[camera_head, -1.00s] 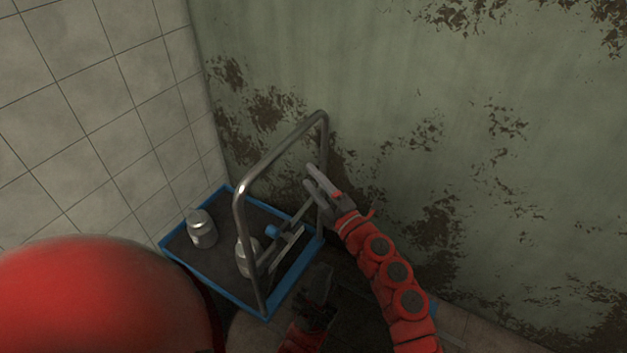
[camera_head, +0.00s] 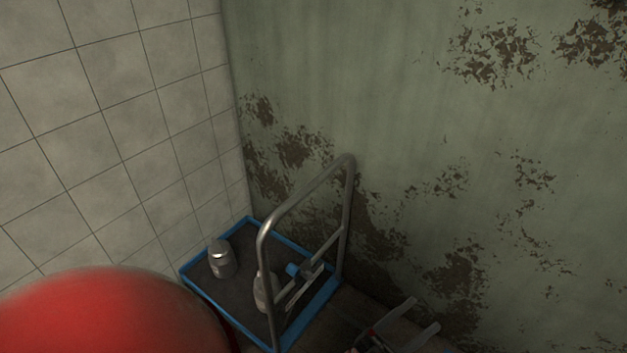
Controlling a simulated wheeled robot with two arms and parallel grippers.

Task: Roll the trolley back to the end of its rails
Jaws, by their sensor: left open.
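The trolley (camera_head: 327,305) has a blue-rimmed dark platform and stands in the corner where the tiled wall meets the green wall. Its bent grey metal handle (camera_head: 300,197) rises upright from the near right end. My left gripper (camera_head: 413,322) is at the bottom edge, right of the trolley, with two pale fingers spread apart and nothing between them. It is apart from the handle. My right gripper is not in view. The rails are not clearly visible.
A metal can (camera_head: 222,260) stands on the platform, and a second one (camera_head: 262,291) is partly behind the handle. White tiled wall (camera_head: 120,130) closes off the left and peeling green wall (camera_head: 400,120) the back and right.

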